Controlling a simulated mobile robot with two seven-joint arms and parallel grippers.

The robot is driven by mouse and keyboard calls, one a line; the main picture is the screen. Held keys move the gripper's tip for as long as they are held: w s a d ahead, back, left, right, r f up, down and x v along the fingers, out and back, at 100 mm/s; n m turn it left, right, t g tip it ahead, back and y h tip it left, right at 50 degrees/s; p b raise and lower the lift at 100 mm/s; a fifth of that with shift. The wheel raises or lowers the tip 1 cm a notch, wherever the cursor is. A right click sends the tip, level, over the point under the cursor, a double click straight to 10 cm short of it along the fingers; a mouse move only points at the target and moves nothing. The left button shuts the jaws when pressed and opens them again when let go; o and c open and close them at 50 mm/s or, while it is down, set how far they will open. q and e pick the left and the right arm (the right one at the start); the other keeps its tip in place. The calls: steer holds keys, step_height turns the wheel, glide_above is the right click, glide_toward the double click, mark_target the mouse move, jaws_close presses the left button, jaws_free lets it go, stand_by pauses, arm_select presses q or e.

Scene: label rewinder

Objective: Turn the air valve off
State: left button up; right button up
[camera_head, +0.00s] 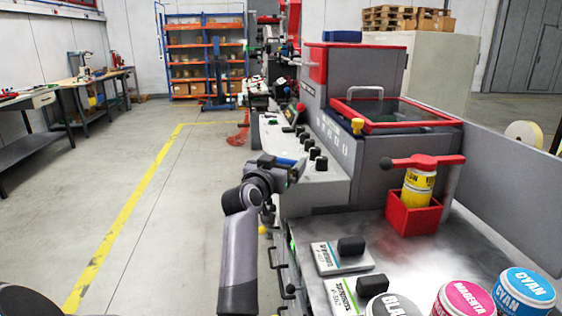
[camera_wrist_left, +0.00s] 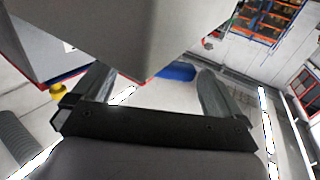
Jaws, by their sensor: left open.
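A blue part (camera_head: 287,162), which looks like the air valve's handle, shows at the front side of the grey machine beside my left gripper (camera_head: 292,172). In the left wrist view a blue part (camera_wrist_left: 175,72) lies beyond the grey housing, between the lines of the two fingers; the housing's corner hides some of it. My left gripper (camera_wrist_left: 155,100) is open, its fingers spread wide with nothing held between them. Whether a finger touches the blue part I cannot tell. My right gripper is in neither view.
The grey machine (camera_head: 338,150) with a red-framed lid stands right of my left arm. Ink cans, a red holder (camera_head: 413,214) and boxes sit on its near top. The floor to the left is clear along a yellow line (camera_head: 150,185). Workbenches stand far left.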

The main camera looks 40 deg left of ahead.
arm_select(q)
steer(key=shift+w, duration=0.2)
steer(key=c, duration=0.9)
steer(key=shift+c, duration=0.2)
